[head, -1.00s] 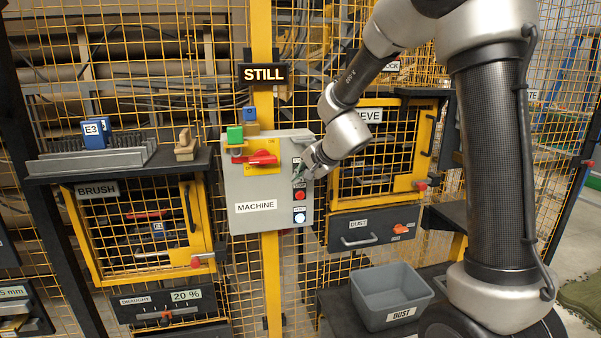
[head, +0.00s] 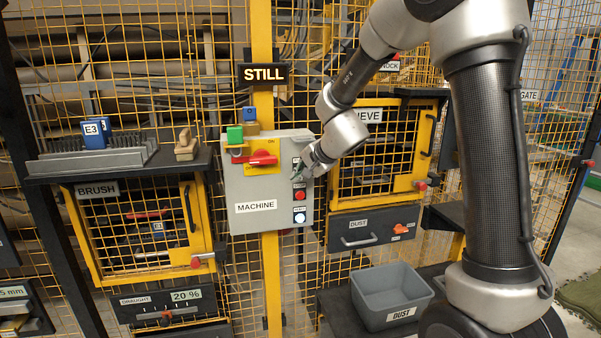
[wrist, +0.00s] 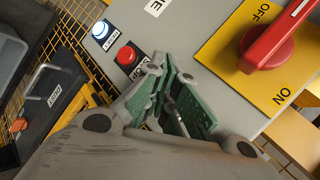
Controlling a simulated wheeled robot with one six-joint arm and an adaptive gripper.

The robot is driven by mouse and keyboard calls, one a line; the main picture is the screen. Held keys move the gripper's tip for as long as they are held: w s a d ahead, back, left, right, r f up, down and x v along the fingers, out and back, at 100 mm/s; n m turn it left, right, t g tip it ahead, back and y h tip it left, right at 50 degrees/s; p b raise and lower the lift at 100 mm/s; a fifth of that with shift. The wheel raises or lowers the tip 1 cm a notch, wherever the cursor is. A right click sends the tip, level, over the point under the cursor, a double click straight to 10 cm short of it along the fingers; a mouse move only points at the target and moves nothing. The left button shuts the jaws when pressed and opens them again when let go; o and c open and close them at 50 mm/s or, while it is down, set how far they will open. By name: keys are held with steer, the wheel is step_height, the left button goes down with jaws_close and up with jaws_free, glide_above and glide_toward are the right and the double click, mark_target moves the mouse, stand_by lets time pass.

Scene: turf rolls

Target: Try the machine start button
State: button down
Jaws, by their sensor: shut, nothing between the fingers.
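The grey machine box (head: 240,190), labelled MACHINE, hangs on the yellow post. My gripper (head: 299,172) is shut and empty, its green-padded fingertips at the upper right of the box face. In the wrist view, the fingertips (wrist: 166,72) are close to the panel, just beside the red button (wrist: 127,55). I cannot tell whether they touch it. The start button does not show; my fingers cover that part of the panel. A lit white button (head: 299,218) sits below the red one. The red rotary switch (wrist: 267,48) is on a yellow ON/OFF plate.
A STILL sign (head: 264,74) is above the box. Green (head: 235,134) and blue (head: 249,114) pieces are at the box's top. The SIEVE door (head: 385,150) and DUST drawer (head: 368,229) are close on the right. A grey dust bin (head: 390,300) stands below.

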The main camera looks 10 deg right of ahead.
steer(key=shift+w, duration=0.2)
steer(key=shift+s, duration=0.1)
stand_by(0.4)
steer(key=shift+s, duration=0.75)
steer(key=shift+s, duration=0.1)
steer(key=shift+s, duration=2.4)
